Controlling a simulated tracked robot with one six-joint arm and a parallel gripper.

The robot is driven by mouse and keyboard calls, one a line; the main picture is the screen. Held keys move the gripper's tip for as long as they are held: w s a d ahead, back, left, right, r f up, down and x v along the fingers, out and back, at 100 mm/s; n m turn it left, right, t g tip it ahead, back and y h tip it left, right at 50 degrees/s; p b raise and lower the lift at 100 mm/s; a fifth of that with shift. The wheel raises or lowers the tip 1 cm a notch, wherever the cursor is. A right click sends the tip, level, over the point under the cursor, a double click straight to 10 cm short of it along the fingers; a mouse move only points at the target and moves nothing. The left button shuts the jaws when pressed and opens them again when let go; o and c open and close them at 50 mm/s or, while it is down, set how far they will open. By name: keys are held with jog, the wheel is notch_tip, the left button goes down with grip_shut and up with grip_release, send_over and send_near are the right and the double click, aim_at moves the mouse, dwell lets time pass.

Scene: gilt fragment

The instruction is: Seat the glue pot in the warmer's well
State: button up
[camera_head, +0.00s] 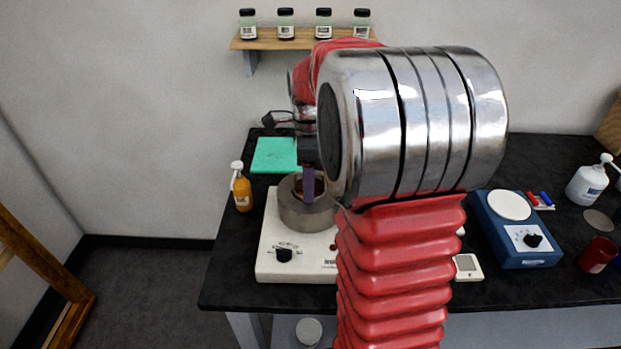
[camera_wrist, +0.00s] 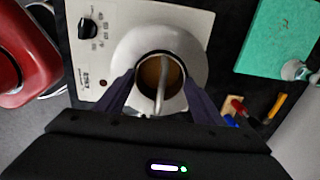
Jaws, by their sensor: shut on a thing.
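The warmer is a white box (camera_head: 268,256) with a dial and a round grey metal well (camera_head: 306,214) on top, at the left of the bench. In the wrist view the well's pale ring (camera_wrist: 134,45) surrounds the glue pot (camera_wrist: 140,73), a small round pot with brown contents and a grey stick-like piece across its mouth. My gripper (camera_wrist: 160,92) is shut on the pot, one finger on each side. In the head view my gripper (camera_head: 308,184) points down at the well's mouth. The pot's underside is hidden, so its depth in the well cannot be told.
A teal mat (camera_head: 273,154) lies behind the warmer and an orange bottle (camera_head: 242,190) stands to its left. A blue device (camera_head: 515,235) with a white round plate is at the right. A shelf (camera_head: 270,41) with jars hangs above. My arm hides the bench's middle.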

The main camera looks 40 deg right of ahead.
jog(key=o, duration=1.7)
notch_tip(320, 180, up, 12)
jog(key=shift+s, duration=0.15)
jog(key=shift+a, duration=0.1)
jog(key=s+a+f+n+t, duration=0.2)
jog(key=s+a+n, duration=0.6)
jog(key=a+n, duration=0.3)
jog(key=s+a+f+n+t, duration=0.3)
jog(key=s+a+n, duration=0.5)
jog(key=a+n, duration=0.3)
jog(key=n, duration=0.3)
jog(key=shift+s+f, duration=0.3)
jog(key=shift+s, duration=0.05)
